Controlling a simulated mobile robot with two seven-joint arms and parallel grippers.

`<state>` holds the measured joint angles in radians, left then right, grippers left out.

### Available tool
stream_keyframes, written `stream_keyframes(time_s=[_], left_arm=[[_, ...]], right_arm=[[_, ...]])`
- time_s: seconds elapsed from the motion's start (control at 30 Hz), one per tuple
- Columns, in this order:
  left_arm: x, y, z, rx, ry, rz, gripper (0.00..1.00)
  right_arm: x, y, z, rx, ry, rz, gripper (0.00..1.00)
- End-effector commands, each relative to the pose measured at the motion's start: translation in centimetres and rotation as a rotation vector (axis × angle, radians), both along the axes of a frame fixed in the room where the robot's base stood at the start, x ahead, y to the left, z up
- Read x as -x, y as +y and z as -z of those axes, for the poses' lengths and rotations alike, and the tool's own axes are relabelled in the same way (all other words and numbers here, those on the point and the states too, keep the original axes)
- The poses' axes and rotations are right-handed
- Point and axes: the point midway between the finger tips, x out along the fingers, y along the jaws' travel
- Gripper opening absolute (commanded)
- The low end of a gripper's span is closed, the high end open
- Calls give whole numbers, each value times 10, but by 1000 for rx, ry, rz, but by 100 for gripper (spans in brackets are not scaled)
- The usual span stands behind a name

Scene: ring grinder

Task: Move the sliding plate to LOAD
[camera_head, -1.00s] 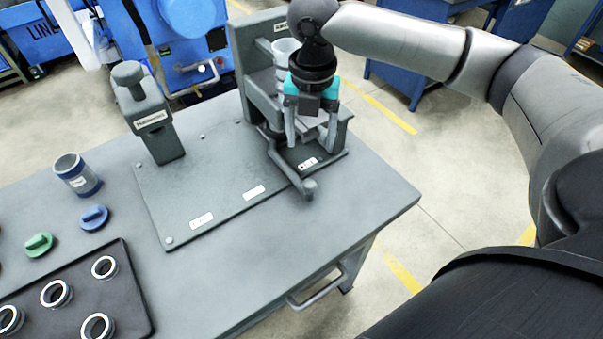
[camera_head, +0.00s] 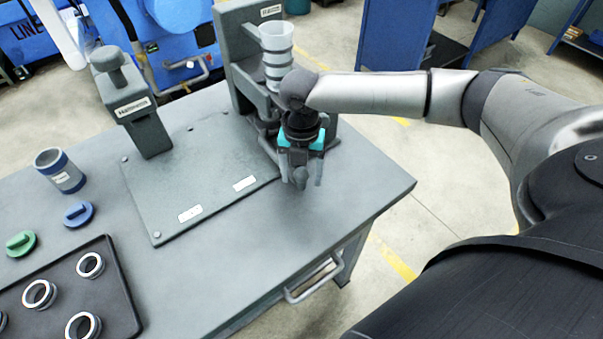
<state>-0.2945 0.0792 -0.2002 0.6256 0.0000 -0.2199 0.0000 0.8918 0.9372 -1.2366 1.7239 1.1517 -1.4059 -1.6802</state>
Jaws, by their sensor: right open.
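My right gripper (camera_head: 300,170), with teal parts near its fingers, is over the right end of the grey base plate, in front of the grinder (camera_head: 236,45). Its fingers are open and point down, one on each side of the rounded end of the grey handle (camera_head: 300,180). I cannot tell whether they touch it. The sliding plate is mostly hidden under my wrist and gripper. Two white labels, one to the left (camera_head: 190,214) and one nearer the gripper (camera_head: 244,184), lie along the base plate's front edge; their words are too small to read. My left gripper is not in view.
A grey post-like fixture (camera_head: 130,105) stands at the base plate's back left. A blue-banded cup (camera_head: 60,170), a blue cap (camera_head: 78,214), a green cap (camera_head: 20,243) and a black tray (camera_head: 120,290) of rings are at left.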

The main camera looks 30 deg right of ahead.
Motion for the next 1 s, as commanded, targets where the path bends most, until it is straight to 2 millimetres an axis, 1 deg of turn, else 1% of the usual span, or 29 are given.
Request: stream_keyframes(time_s=[0.17,0.2,0.43,0.83,1.0], left_arm=[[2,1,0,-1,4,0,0],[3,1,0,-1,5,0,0],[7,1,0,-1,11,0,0],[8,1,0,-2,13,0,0],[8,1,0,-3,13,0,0]], right_arm=[[0,0,0,0,0,0,74],[0,0,0,0,0,0,71],[0,0,0,1,1,0,45],[0,0,0,0,0,0,0],[0,0,0,0,0,0,0]])
